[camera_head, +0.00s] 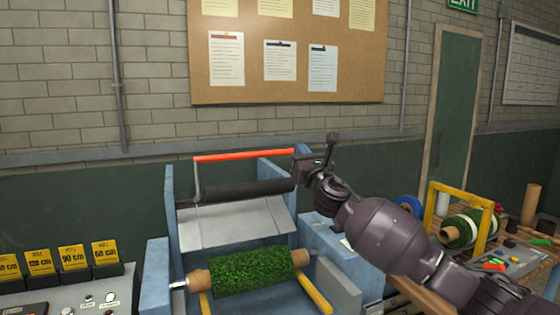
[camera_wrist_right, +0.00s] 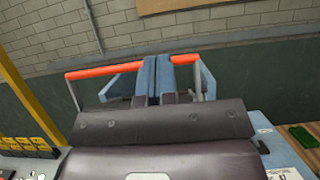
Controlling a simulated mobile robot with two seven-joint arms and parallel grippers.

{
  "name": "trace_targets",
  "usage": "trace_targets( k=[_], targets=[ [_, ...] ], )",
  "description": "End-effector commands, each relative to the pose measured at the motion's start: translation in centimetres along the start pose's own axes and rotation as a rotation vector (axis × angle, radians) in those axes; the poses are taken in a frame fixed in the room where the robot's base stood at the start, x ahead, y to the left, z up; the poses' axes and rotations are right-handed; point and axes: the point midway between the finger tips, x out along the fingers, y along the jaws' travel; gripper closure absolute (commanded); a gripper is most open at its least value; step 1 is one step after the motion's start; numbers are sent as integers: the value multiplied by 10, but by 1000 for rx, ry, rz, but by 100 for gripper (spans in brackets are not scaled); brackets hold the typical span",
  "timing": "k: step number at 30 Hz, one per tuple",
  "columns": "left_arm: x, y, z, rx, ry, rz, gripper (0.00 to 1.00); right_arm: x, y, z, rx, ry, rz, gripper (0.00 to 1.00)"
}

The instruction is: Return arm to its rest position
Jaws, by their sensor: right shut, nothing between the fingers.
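My right arm (camera_head: 385,235) comes in from the lower right of the head view, raised beside the blue roller machine. My right gripper (camera_head: 302,152) is at the right end of the machine's orange bar (camera_head: 245,155). In the right wrist view the gripper's fingers (camera_wrist_right: 158,68) are together with nothing between them, in front of the orange bar. I cannot tell whether they touch it. My left gripper is in neither view.
A green turf roll (camera_head: 250,273) lies across the machine's front, below a metal plate (camera_head: 235,225). Yellow-labelled holders (camera_head: 73,260) stand on a panel at the left. A bench at the right holds another turf roll (camera_head: 460,230) and a yellow frame (camera_head: 432,205).

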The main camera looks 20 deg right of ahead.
Motion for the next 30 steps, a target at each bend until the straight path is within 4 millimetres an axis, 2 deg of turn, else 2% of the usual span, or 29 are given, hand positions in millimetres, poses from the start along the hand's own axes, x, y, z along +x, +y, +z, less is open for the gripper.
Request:
trace_targets(
  k=[5,8,11,14,17,19,23,27,30],
  targets=[
    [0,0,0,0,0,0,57,0,0,0,17,0,0,100],
    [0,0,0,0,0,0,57,0,0,0,89,0,2,100],
    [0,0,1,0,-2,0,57,0,2,-1,246,9,10,100],
    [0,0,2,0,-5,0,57,-1,10,3,473,23,31,100],
    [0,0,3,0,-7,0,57,-4,23,10,732,41,60,100],
    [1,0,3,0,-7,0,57,-11,35,5,931,72,71,100],
    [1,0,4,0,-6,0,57,-42,52,-32,1325,169,47,100],
    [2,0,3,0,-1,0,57,-93,65,-88,1736,277,-50,100],
    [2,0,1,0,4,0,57,-130,70,-124,1967,330,-141,100]
  ],
)
